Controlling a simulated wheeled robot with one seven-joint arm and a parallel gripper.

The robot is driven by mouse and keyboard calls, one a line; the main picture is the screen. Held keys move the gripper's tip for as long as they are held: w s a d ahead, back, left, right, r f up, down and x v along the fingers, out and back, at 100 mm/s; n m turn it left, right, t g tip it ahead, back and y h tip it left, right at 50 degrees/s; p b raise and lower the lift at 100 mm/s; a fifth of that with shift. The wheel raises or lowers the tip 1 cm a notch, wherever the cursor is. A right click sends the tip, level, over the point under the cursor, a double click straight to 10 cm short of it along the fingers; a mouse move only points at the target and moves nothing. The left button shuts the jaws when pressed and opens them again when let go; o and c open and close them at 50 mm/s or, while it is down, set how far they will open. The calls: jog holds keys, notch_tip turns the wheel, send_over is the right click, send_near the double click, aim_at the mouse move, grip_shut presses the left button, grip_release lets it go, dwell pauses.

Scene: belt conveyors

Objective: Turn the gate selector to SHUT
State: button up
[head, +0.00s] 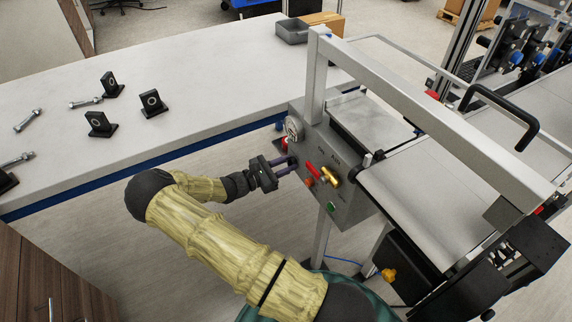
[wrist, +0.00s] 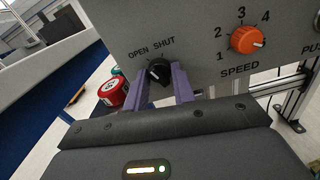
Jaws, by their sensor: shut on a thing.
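The gate selector (wrist: 158,72) is a small black knob on the grey control panel (wrist: 190,25), under the printed words OPEN on the left and SHUT on the right. My gripper (wrist: 161,76) has its two purple fingers on either side of the knob and is shut on it. I cannot read clearly which word the knob's pointer faces. In the head view my gripper (head: 291,163) reaches the left part of the panel face, and its fingers hide the selector.
An orange speed dial (wrist: 247,40), marked with numbers, sits right of the selector. A red button (wrist: 113,92) sticks out at the left. In the head view a green button (head: 331,206) is lower on the panel. A white table (head: 200,70) with black brackets and bolts stands behind.

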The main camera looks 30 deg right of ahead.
jog(key=m, duration=1)
jog(key=shift+m+b, duration=0.3)
dwell(0.4)
jog(key=o, duration=1)
jog(key=shift+a, duration=0.15)
jog(key=a, duration=1.7)
jog(key=shift+s+a+b, duration=0.1)
jog(key=shift+s+b, duration=0.15)
jog(key=shift+b, duration=0.1)
